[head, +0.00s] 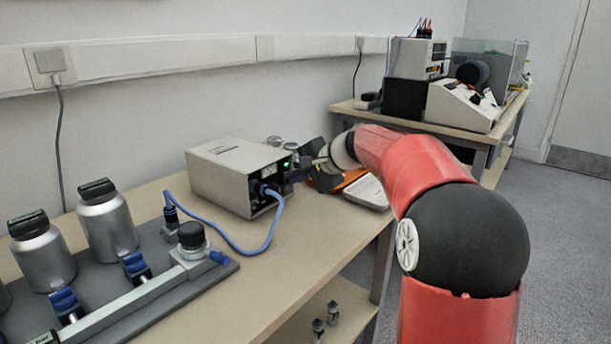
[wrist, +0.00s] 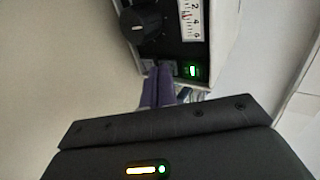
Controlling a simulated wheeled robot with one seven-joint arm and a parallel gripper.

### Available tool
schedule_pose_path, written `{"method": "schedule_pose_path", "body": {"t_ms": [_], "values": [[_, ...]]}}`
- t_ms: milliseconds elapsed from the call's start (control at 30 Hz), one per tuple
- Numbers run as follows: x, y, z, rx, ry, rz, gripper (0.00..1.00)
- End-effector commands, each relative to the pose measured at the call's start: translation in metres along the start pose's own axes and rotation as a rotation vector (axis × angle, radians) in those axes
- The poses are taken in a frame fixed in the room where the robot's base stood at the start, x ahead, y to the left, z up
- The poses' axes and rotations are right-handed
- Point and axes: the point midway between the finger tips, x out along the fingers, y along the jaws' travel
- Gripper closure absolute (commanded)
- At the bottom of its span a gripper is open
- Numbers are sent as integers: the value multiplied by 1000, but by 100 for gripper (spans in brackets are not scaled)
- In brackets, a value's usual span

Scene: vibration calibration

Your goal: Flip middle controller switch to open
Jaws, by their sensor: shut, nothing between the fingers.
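The controller (head: 222,180) is a beige box on the bench, with a dark front panel facing right and a small green light. In the wrist view its panel (wrist: 172,45) shows a black knob (wrist: 143,25), a white dial scale (wrist: 192,18) and a green-lit switch (wrist: 193,71). My gripper (head: 298,163) is right at the panel in the head view. In the wrist view its purplish fingers (wrist: 158,85) are shut, with tips at the panel's lower edge, left of the green-lit switch. The fingertips hide part of the panel, so I cannot tell the middle switch's position or whether they touch it.
A blue cable (head: 243,250) runs from the controller to a grey plate (head: 205,275) with metal bottles (head: 106,225) and a rail. A light tray (head: 367,193) lies beneath my arm. A second bench (head: 430,118) with instruments stands behind.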

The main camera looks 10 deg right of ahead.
Motion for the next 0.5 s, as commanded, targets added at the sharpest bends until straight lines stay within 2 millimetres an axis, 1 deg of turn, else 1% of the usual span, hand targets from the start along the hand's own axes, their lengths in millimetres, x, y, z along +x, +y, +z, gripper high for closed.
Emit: {"method": "schedule_pose_path", "body": {"t_ms": [267,400,500], "values": [[1,0,0,0,0,0,100],[12,4,0,0,-1,-1,100],[10,2,0,1,-2,0,100]]}}
